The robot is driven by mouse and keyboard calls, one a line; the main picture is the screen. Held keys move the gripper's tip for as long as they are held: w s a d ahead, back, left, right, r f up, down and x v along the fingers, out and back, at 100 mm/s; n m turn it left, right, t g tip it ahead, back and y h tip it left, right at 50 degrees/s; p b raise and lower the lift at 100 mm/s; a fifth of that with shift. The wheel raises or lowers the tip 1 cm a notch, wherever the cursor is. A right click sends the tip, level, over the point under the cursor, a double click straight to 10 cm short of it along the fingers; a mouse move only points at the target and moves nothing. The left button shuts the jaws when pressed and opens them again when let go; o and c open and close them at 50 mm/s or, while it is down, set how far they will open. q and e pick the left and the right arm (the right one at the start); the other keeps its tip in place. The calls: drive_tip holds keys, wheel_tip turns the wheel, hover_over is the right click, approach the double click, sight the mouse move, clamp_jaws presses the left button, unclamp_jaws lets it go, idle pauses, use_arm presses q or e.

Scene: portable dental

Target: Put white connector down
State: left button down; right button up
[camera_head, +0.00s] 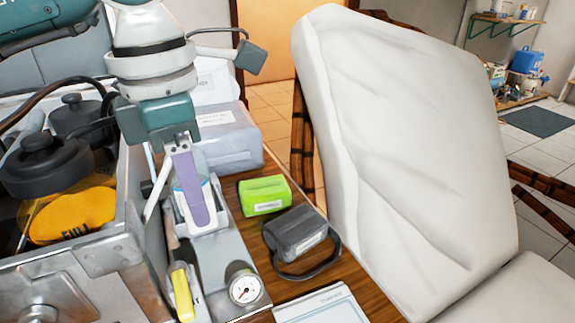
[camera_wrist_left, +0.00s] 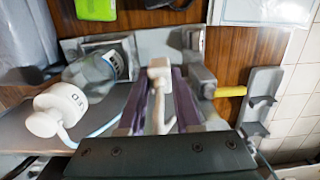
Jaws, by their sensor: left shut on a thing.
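My left gripper (camera_head: 200,222) hangs over a grey metal stand on the wooden table in the head view. Its purple fingers point down. In the left wrist view the gripper (camera_wrist_left: 158,75) is shut on the white connector (camera_wrist_left: 158,72), a small white piece with a narrow stem between the two fingers. In the head view the fingers largely hide the connector, and I cannot tell whether it touches the stand (camera_head: 226,262). My right gripper is not in view.
A pressure gauge (camera_head: 244,287) and a yellow-handled part (camera_head: 181,293) sit at the stand's front. A green box (camera_head: 264,195) and a dark grey device (camera_head: 296,235) stand to its right. The metal case (camera_head: 90,262) is close on the left. A white chair (camera_head: 405,150) stands beyond.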

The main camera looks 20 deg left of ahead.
use_arm(q)
wheel_tip(320, 180, down, 7)
drive_tip(key=shift+r+b, duration=0.1)
drive_tip(key=shift+b, duration=0.5)
drive_tip(key=c, duration=1.1)
unclamp_jaws()
drive_tip(key=o, duration=0.5)
drive_tip(key=shift+r, duration=0.25)
drive_tip(key=r+p, duration=0.1)
drive_tip(key=r, duration=0.5)
drive_tip(key=r+p, duration=0.1)
drive_tip(key=r, duration=0.4)
drive_tip(key=shift+s+a+r, duration=0.15)
drive_tip(key=shift+s+r, duration=0.05)
drive_tip(key=shift+r, duration=0.15)
